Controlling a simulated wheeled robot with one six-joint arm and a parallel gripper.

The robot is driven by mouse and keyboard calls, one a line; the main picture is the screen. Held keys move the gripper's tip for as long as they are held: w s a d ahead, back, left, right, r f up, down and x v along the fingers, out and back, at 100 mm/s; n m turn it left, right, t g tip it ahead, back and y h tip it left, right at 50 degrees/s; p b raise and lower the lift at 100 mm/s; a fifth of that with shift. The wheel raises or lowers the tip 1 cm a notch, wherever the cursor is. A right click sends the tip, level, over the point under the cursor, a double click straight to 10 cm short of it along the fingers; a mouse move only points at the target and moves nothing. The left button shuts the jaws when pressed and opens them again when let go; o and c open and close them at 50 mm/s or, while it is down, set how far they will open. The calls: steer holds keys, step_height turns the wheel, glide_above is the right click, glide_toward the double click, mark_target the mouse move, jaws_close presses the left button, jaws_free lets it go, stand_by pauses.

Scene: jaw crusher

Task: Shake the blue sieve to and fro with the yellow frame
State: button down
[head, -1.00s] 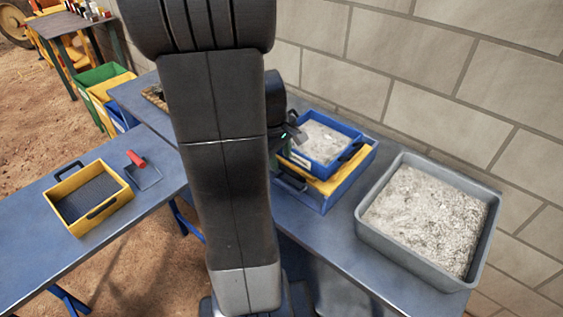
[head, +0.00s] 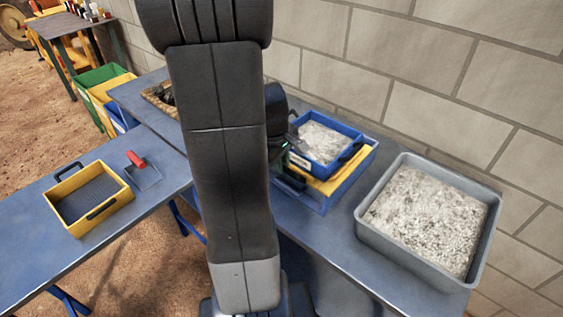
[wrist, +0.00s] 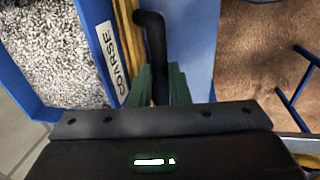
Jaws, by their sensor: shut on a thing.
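The blue sieve (head: 358,138) holds grey gravel and sits on the yellow frame (head: 330,184), right of my arm in the head view. In the wrist view its blue wall (wrist: 96,32) carries a label reading "COARSE", and a yellow strip of the frame (wrist: 127,22) shows beside it. In the head view the gripper is mostly hidden by my own arm at the sieve's left side.
A blue tray (head: 318,205) lies under the frame. A grey bin of gravel (head: 365,240) stands to the right, and a block wall (head: 430,90) is close behind. A yellow-framed sieve (head: 75,228) and a small red-handled tool (head: 137,160) are on the left table.

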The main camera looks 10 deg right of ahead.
mark_target(296, 157)
steer(key=w+d, duration=0.1)
steer(key=d, duration=0.1)
steer(key=w+d, duration=0.2)
steer(key=shift+w+d+p, duration=0.2)
steer(key=shift+p, duration=0.15)
steer(key=c, duration=1.4)
jaws_free()
steer(key=shift+o, duration=0.2)
step_height(296, 157, up, 14)
steer(key=s+a, duration=0.1)
steer(key=a, duration=0.1)
steer(key=shift+s+f, duration=0.2)
steer(key=shift+s, duration=0.1)
steer(key=shift+a, duration=0.1)
